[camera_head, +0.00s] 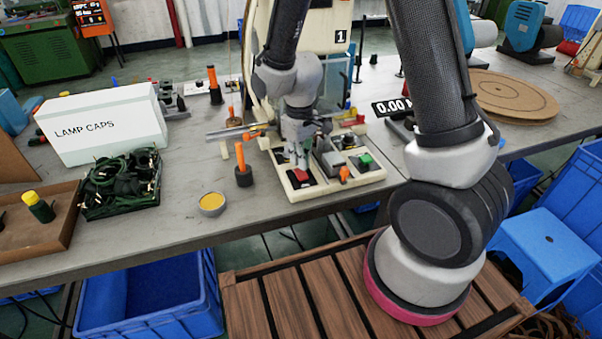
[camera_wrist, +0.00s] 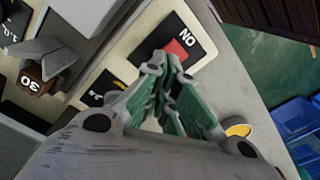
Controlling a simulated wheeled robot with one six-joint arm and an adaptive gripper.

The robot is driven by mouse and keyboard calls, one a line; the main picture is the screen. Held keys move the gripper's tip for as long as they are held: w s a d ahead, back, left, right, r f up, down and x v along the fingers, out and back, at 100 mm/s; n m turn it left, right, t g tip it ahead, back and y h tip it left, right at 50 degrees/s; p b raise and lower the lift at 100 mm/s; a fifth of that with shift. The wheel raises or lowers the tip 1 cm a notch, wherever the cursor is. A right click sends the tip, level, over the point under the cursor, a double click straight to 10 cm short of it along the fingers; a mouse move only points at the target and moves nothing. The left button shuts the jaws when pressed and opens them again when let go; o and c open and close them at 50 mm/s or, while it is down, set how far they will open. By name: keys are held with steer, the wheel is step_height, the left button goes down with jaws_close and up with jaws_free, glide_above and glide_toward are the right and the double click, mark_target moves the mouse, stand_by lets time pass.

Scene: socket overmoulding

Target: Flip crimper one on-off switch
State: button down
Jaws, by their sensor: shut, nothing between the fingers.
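Crimper one (camera_head: 341,60) stands behind the table edge and bears a "1" label. Its cream control base (camera_head: 340,184) lies in front of it on the table. The red on-off switch (camera_head: 301,175) sits at the base's front left corner. In the wrist view the red switch (camera_wrist: 178,47) sits on a black plate (camera_wrist: 201,37) with white "ON" lettering. My gripper (camera_head: 299,163) points down just above the switch, shut and empty. In the wrist view my gripper's fingertips (camera_wrist: 163,65) reach the switch's near edge and cover part of it. I cannot tell whether they touch it.
A green button (camera_head: 365,159) and an orange knob (camera_head: 344,173) sit on the base to the right. An orange-handled tool (camera_head: 242,165) stands upright left of the base, near a yellow-filled round dish (camera_head: 212,203). A LAMP CAPS box (camera_head: 105,127) stands farther left.

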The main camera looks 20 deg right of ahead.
mark_target(300, 170)
steer(key=shift+r, duration=2.65)
steer(key=s+d+r+m+t, duration=0.2)
steer(key=s+d+r+m, duration=0.1)
steer(key=s+d+r, duration=0.4)
steer(key=s+d+r+m+t, duration=0.2)
steer(key=s+d+r, duration=0.6)
steer(key=s+r, duration=0.4)
step_height(300, 170, up, 2)
steer(key=shift+r+m, duration=0.1)
steer(key=shift+m, duration=0.4)
steer(key=shift+a, duration=0.1)
